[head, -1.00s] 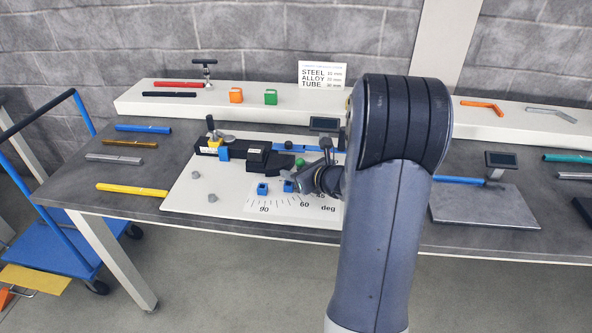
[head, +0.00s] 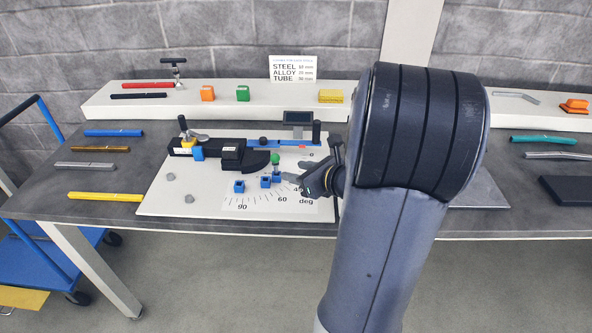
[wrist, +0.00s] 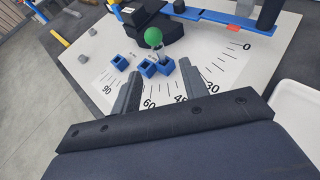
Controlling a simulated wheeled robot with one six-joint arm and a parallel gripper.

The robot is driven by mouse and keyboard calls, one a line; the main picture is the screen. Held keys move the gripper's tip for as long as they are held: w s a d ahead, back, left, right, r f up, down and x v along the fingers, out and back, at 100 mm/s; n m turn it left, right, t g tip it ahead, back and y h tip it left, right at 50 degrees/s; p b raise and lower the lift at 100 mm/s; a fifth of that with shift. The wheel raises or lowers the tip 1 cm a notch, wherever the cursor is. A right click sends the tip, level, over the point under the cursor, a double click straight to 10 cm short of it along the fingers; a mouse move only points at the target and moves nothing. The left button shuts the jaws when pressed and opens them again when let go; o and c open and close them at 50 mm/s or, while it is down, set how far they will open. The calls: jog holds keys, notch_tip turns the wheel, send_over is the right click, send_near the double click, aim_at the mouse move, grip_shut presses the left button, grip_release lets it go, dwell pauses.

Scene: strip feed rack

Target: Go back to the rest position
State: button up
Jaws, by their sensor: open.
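My gripper (head: 292,172) is at the right side of the white bending board (head: 160,200) in the head view, with its dark arm rising in front. In the wrist view its two grey fingers (wrist: 160,82) are spread apart with nothing between them. Beyond the fingers a green-knobbed pin (wrist: 154,38) stands at small blue blocks (wrist: 147,67) near the angle scale. The pin also shows in the head view (head: 275,158), just left of the fingers. A black bending fixture with a blue bar (head: 290,142) lies at the back of the board.
Blue, brown, grey and yellow strips (head: 105,197) lie on the table at left. My arm hides part of the table's right side.

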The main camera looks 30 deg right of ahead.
aim_at(278, 164)
jog(key=x, duration=1)
jog(key=shift+w+a, duration=0.1)
jog(key=shift+w, duration=0.4)
jog(key=shift+s+r+p, duration=0.1)
jog(key=shift+r+p, duration=0.2)
jog(key=shift+r, duration=0.1)
jog(key=shift+f, duration=0.2)
